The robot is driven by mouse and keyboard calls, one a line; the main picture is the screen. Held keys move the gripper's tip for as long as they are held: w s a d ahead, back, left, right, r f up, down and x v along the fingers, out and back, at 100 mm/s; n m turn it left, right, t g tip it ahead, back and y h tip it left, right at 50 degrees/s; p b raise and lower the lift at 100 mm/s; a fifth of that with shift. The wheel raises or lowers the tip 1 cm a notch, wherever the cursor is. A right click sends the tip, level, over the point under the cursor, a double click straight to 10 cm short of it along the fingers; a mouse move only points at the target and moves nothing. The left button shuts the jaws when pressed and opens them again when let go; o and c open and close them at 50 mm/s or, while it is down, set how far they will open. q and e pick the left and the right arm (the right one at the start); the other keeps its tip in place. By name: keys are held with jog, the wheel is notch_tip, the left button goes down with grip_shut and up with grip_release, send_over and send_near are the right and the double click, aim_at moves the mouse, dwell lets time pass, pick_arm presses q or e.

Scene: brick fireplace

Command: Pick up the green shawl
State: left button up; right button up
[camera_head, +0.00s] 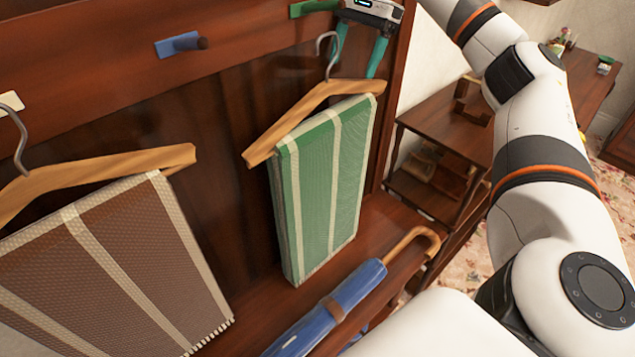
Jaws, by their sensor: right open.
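The green shawl (320,190) has pale stripes and hangs folded over a wooden hanger (318,105) in front of the dark wood panel. The hanger's metal hook (328,50) rises below the green peg (312,8); I cannot tell what bears it. My right gripper (353,70) is at the top, its teal fingers apart and pointing down above the right half of the hanger. Its left finger overlaps the hook in the picture; I cannot tell whether they touch. Nothing shows held between the fingers. My left gripper is not in view.
A brown shawl (120,265) hangs on another wooden hanger (100,170) at the left. A blue peg (182,44) is bare. A blue umbrella (325,310) with a curved wooden handle leans below the green shawl. Wooden shelving (450,135) stands at the right.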

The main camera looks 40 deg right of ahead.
aim_at(344, 105)
notch_tip(344, 105, down, 4)
jog(key=shift+d+r+b, duration=0.1)
jog(key=shift+r+b, duration=0.05)
jog(key=shift+b, duration=0.35)
jog(key=shift+s+f, duration=0.25)
jog(key=shift+f, duration=0.2)
jog(key=shift+s+a, duration=0.1)
jog(key=shift+a, duration=0.2)
jog(key=p+x, duration=0.1)
jog(key=x, duration=0.1)
jog(key=p+x, duration=0.1)
jog(key=x, duration=0.1)
jog(key=shift+s+a+f, duration=0.1)
jog(key=shift+s+a, duration=0.05)
jog(key=shift+a, duration=0.2)
jog(key=shift+f, duration=0.3)
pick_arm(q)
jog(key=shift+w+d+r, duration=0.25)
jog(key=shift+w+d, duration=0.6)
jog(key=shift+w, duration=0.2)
pick_arm(e)
jog(key=shift+a, duration=0.1)
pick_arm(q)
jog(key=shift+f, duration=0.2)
pick_arm(e)
jog(key=shift+f, duration=0.25)
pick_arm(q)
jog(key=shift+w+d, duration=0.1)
pick_arm(e)
jog(key=shift+c, duration=0.2)
